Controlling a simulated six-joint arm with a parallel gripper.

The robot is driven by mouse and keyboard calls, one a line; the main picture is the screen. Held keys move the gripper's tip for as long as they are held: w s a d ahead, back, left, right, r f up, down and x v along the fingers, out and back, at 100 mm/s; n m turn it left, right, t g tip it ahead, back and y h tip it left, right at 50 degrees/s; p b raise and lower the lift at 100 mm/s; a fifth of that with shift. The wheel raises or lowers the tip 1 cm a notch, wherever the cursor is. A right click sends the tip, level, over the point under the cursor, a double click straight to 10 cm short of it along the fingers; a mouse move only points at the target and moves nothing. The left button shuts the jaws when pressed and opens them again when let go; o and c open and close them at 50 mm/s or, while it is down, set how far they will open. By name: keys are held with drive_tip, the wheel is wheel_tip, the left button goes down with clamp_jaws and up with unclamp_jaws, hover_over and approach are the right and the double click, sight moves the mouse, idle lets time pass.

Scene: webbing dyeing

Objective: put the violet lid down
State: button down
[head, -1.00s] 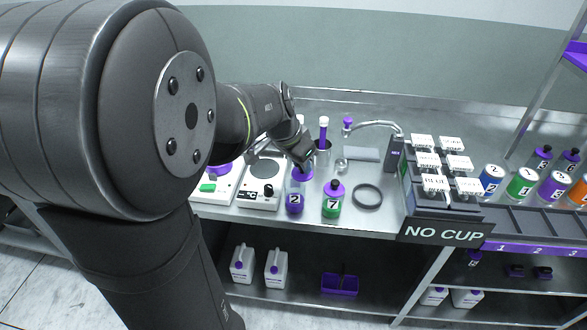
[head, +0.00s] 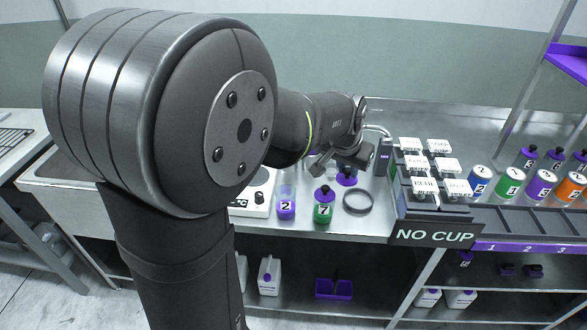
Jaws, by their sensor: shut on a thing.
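The violet lid (head: 347,180) hangs under my gripper (head: 346,169), which is shut on it. The lid is behind and right of the green bottle marked 7 (head: 323,213), and beyond the dark ring (head: 357,202) on the bench. I cannot tell how far above the bench top the lid is. The clear cup marked 2 (head: 286,206), with violet in its lower part, stands left of bottle 7 with its top uncovered. My fingertips are small and partly hidden by the wrist.
Bottle 7 has its own violet cap. Right of the lid stand a dark rack with white tags (head: 428,170) and a NO CUP sign (head: 437,235). Several numbered cans (head: 510,183) stand farther right. My arm hides the back left of the bench.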

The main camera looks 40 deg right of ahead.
drive_tip(key=d+f+n, duration=0.1)
drive_tip(key=d+f, duration=0.2)
drive_tip(key=d, duration=0.1)
drive_tip(key=w+f, duration=0.2)
drive_tip(key=w, duration=0.1)
drive_tip(key=w+f, duration=0.2)
drive_tip(key=w, duration=0.2)
drive_tip(key=w+f, duration=0.3)
drive_tip(key=w, duration=0.1)
drive_tip(key=shift+a, duration=0.1)
drive_tip(key=shift+f, duration=1.9)
drive_tip(key=shift+f, duration=0.1)
drive_tip(key=c, duration=1.3)
unclamp_jaws()
drive_tip(key=shift+f, duration=0.1)
drive_tip(key=v, duration=1.2)
drive_tip(key=shift+s, duration=0.2)
